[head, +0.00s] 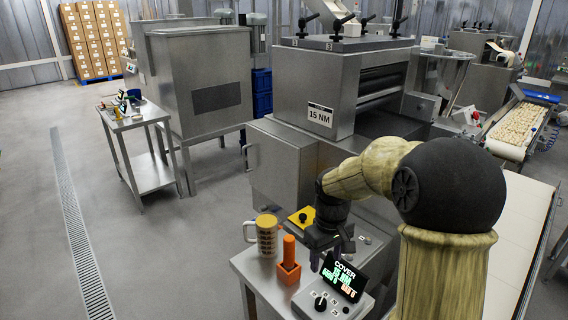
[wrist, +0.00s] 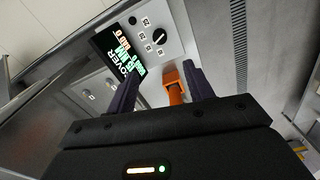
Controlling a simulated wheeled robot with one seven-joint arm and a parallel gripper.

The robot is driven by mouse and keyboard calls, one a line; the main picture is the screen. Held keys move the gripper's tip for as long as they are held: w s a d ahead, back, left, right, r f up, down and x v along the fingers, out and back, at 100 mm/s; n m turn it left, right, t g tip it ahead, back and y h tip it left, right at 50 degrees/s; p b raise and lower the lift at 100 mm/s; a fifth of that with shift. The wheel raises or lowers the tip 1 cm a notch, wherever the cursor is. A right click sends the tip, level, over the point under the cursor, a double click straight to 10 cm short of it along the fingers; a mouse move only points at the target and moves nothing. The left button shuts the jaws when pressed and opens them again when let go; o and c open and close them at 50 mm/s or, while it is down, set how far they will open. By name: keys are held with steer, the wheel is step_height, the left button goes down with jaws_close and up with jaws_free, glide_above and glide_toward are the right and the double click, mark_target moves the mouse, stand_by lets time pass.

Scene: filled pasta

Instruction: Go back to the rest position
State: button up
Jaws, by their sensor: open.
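My gripper (head: 333,243) hangs at the end of my bent arm, above the small metal stand in front of the machine. In the wrist view its two dark fingers (wrist: 160,88) are spread apart, with nothing held between them. An orange block with an upright handle (head: 289,266) stands on the stand, left of my gripper in the head view. The same orange thing (wrist: 175,92) shows beyond the fingers in the wrist view, near the right finger. My arm hides part of the machine and the conveyor.
A control box (head: 325,303) with a lit screen and a knob sits on the stand close to my gripper. A patterned mug (head: 265,236) stands behind the orange block. The steel machine (head: 305,90) rises behind. A white conveyor (head: 520,230) runs at right. Floor at left is open.

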steer(key=s+f+m+t, duration=0.2)
steer(key=s+f+m, duration=0.1)
steer(key=s, duration=1.1)
steer(key=shift+s+m+t, duration=0.2)
steer(key=shift+m+t, duration=0.1)
steer(key=shift+m, duration=0.6)
